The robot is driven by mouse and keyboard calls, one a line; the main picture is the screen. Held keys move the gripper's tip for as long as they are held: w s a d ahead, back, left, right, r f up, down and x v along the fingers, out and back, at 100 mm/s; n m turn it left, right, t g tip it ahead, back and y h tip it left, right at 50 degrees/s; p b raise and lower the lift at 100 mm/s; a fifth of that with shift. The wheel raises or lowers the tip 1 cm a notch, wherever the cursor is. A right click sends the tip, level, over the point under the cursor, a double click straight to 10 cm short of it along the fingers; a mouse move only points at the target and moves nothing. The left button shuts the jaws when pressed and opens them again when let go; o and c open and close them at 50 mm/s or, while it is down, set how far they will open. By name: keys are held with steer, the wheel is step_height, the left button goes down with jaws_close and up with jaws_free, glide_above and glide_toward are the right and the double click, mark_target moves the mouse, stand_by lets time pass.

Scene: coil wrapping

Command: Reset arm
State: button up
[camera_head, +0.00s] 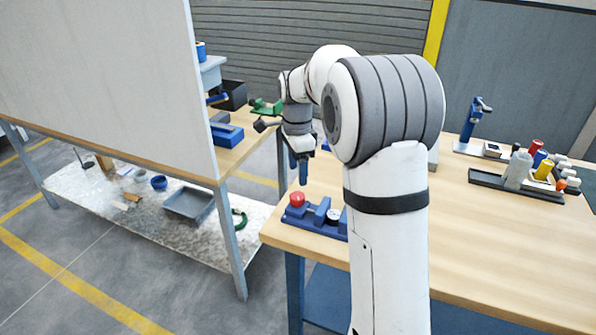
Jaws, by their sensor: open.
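My arm (388,230) rises in front of the right workbench and bends over at the top toward its left end. My gripper (298,172) points down above the left corner of that bench. It is open, with nothing seen between its fingers, though it is small in the picture. Below it stands a blue fixture (325,213) with a red round knob (297,199) on top. The gripper is apart from the knob, with a small gap. My arm hides part of the fixture's right side and the middle of the bench.
The wooden workbench (500,240) is bare at its front right. A dark tray (490,180) with several coloured spools stands at the back right, near a blue clamp stand (473,118). A tall white panel (110,80) stands on the left bench, which also carries a blue block (226,134).

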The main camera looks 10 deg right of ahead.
steer(key=s+n+t, duration=0.2)
steer(key=s+n, duration=1.4)
steer(key=s, duration=1.2)
steer(key=shift+s+a+r+n+t, duration=0.15)
steer(key=shift+s+a+n+t, duration=0.05)
steer(key=shift+s+n+t, duration=0.2)
